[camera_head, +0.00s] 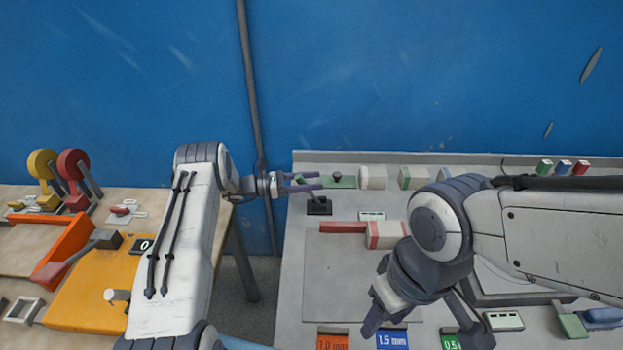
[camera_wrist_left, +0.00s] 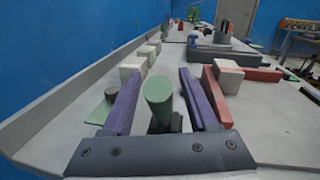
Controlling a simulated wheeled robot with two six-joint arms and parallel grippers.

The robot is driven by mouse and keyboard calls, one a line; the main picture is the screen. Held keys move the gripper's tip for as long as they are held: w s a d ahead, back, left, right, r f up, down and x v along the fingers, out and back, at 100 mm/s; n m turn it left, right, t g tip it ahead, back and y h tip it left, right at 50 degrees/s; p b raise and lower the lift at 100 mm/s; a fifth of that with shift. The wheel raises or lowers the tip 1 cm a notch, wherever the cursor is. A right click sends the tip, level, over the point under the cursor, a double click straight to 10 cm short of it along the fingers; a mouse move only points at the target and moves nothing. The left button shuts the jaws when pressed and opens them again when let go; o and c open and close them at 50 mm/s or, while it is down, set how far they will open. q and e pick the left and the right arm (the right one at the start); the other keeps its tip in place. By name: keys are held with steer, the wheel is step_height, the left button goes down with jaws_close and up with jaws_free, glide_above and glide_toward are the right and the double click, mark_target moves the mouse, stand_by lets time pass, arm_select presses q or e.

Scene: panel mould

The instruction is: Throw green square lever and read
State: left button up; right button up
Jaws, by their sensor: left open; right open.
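The green lever (camera_wrist_left: 158,98) stands up from a black square base (camera_head: 319,206) at the panel's back left. In the left wrist view its green rounded end sits between the two purple fingers of my left gripper (camera_wrist_left: 163,97), with a gap visible on both sides. In the head view my left gripper (camera_head: 306,182) is open at the lever, and only a bit of green (camera_head: 299,180) shows between the fingers. A small readout (camera_head: 372,215) lies right of the base; its text is too small to read. My right gripper (camera_head: 420,325) is open and empty over the panel's front.
Labelled tags, including a blue one (camera_head: 393,340), line the front. A wooden bench (camera_head: 150,196) stands left.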

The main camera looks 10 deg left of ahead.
arm_select(q)
jaws_close()
stand_by(1.4)
